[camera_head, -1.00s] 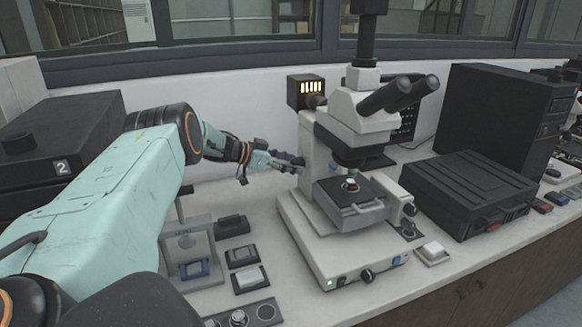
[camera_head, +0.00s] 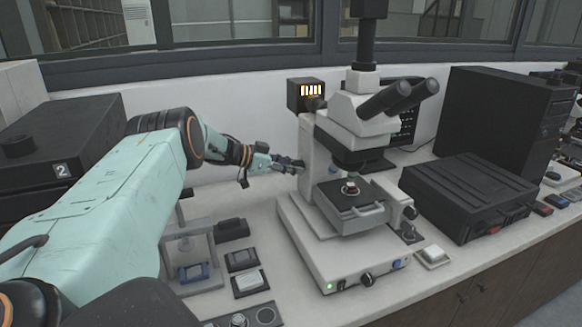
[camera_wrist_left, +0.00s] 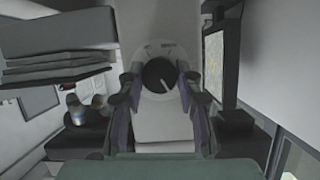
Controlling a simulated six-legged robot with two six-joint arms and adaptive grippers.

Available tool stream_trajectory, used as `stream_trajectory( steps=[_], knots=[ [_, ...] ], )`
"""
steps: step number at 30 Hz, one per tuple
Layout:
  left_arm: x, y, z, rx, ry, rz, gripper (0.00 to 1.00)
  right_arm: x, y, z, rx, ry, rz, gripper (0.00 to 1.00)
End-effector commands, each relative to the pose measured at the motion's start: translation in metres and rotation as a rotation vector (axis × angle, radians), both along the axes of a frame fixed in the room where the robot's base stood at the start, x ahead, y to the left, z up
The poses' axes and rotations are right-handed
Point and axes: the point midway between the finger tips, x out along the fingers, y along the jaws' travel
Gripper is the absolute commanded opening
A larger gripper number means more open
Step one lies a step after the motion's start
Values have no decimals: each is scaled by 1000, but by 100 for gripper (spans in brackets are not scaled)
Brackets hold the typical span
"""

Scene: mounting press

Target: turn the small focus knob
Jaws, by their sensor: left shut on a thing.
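The microscope (camera_head: 345,255) stands on the bench, with its stage (camera_head: 362,217) under the objective and a small sample on it. My left gripper (camera_head: 297,164) reaches from the left to the left side of the microscope column. In the left wrist view the focus knob (camera_wrist_left: 160,74) is a round black dial with a white pointer line on a pale round plate. The two fingers of the left gripper (camera_wrist_left: 158,85) lie on either side of the knob, shut on it. The fingers hide the knob in the head view. My right gripper is not in view.
A small stand (camera_head: 190,245) and several small boxes sit on the bench left of the microscope. A black case (camera_head: 468,190) and a tall black unit (camera_head: 505,115) are at the right. A box with lit bars (camera_head: 306,92) is behind the column.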

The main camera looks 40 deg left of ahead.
Motion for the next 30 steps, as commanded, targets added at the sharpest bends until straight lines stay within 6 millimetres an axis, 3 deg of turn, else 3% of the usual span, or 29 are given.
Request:
stream_trajectory(
  steps=[11,21,30],
  knots=[
    [-1,-1,1,83,-40,0,3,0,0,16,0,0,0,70],
    [-2,-3,1,328,-165,1,3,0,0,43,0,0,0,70],
    [-3,-4,-3,568,-292,2,3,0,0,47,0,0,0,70]
  ],
)
